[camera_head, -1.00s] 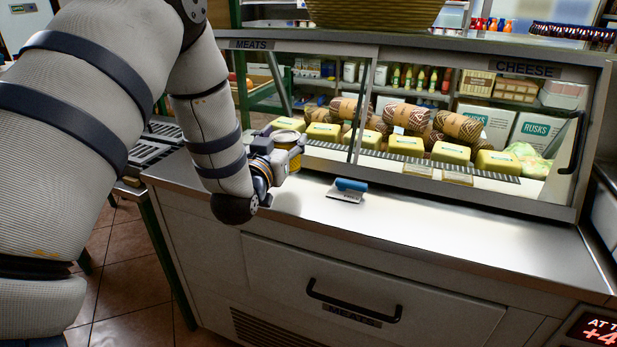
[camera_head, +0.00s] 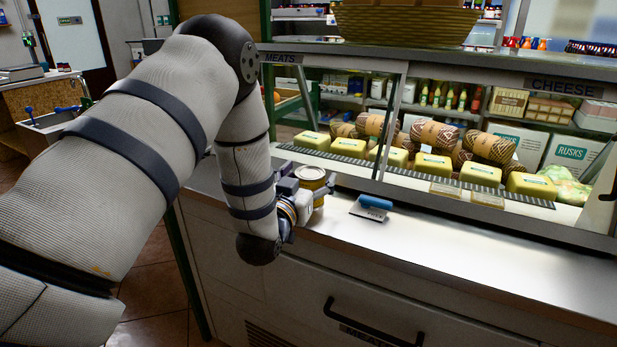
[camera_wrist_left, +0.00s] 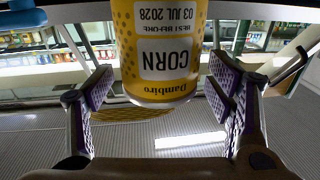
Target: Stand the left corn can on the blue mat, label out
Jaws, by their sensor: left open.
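The yellow corn can (camera_head: 311,180) is upright with its metal lid up, at the left end of the counter top. My left gripper (camera_head: 305,193) is open around it, coming from the near side. In the left wrist view the corn can (camera_wrist_left: 160,50) is between the open fingers (camera_wrist_left: 162,88), with a gap on each side. Its label, reading CORN and a date, faces the wrist camera and appears upside down there. The can's base is hidden, so I cannot tell exactly what it rests on. I cannot make out a blue mat. My right gripper is out of view.
A blue-handled scraper (camera_head: 372,206) lies on the counter (camera_head: 450,248) right of the can. The glass display case with yellow blocks (camera_head: 388,156) stands behind. A wicker basket (camera_head: 405,24) sits on top. The counter right of the scraper is clear.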

